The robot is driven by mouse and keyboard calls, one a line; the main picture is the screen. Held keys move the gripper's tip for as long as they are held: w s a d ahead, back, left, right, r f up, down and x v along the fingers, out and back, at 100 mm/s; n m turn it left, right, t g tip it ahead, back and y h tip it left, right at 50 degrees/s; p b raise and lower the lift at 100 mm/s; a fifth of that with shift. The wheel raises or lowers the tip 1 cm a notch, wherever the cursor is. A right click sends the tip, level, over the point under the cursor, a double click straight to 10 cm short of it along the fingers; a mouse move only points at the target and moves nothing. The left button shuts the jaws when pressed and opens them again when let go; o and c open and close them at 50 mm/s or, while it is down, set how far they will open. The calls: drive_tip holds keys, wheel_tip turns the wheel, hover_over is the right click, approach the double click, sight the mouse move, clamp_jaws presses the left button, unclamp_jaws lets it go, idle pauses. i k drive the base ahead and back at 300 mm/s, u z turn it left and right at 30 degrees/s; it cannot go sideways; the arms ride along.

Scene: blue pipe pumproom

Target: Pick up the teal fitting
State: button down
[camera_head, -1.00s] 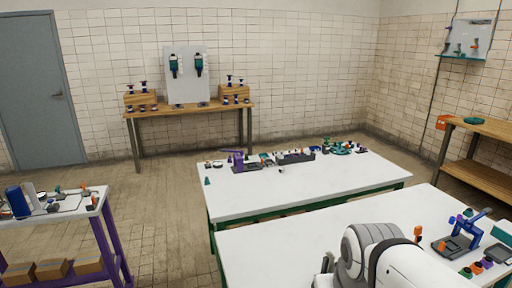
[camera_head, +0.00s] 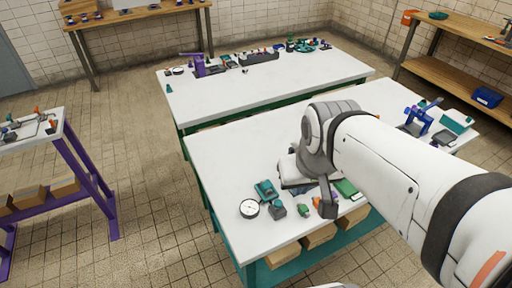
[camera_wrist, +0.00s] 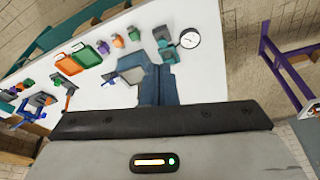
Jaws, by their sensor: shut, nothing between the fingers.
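Several teal or green parts lie on the near white table. A teal part (camera_head: 266,190) lies behind a dark grey block (camera_head: 278,211); it also shows in the wrist view (camera_wrist: 162,34). A small green fitting (camera_head: 304,210) lies right of the block and shows in the wrist view (camera_wrist: 134,33). A small teal cone (camera_head: 169,88) stands on the far table's left end. I cannot tell for sure which one is the teal fitting. My gripper (camera_head: 327,208) is over the near table, shut and empty; its fingers also show in the wrist view (camera_wrist: 158,84).
A round white gauge (camera_head: 249,208) lies near the table's left edge. An orange part (camera_head: 317,203) and a green tray (camera_head: 346,188) are close to my gripper. A blue stand (camera_head: 418,120) is at the right. The table's left back area is clear.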

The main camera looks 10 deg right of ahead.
sight(266, 187)
drive_tip(key=u, duration=1.6)
drive_tip(key=k, duration=1.75)
drive_tip(key=z, duration=0.55)
drive_tip(key=i, duration=1.7)
drive_tip(key=z, duration=0.05)
